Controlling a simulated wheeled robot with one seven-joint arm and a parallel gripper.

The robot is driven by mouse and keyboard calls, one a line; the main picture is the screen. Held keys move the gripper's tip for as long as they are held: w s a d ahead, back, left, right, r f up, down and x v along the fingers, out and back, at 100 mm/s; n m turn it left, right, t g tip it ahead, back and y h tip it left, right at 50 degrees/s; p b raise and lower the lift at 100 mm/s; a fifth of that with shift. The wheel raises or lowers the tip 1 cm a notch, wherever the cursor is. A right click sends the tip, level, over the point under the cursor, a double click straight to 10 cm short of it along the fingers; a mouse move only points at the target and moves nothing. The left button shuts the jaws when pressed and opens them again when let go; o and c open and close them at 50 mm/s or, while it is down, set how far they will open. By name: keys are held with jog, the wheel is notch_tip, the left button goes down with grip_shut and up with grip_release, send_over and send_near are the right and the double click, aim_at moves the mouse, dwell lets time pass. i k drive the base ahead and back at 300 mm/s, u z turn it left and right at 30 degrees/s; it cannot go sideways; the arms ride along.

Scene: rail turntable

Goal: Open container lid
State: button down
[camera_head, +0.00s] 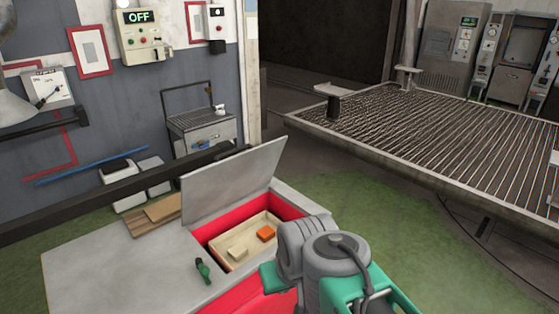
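The container (262,210) has red inner walls and a light grey top. Its flat grey lid (230,183) stands raised and tilted at the back left of the opening. A pale tray (225,240) sits inside, holding an orange block (266,233) and a cream block (237,252). My grey and green arm covers the container's front right part. My gripper's fingers do not show, so whether they touch anything is hidden.
A small green object (204,270) with a dark end is on the grey top left of the opening. Wooden boards (162,207) and white boxes (137,182) lie behind. A large slatted platform (450,140) fills the right. Green floor (390,220) lies between.

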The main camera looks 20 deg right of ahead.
aim_at(204, 191)
jog(key=z, duration=0.85)
jog(key=i, duration=1.1)
jog(key=u, duration=2.65)
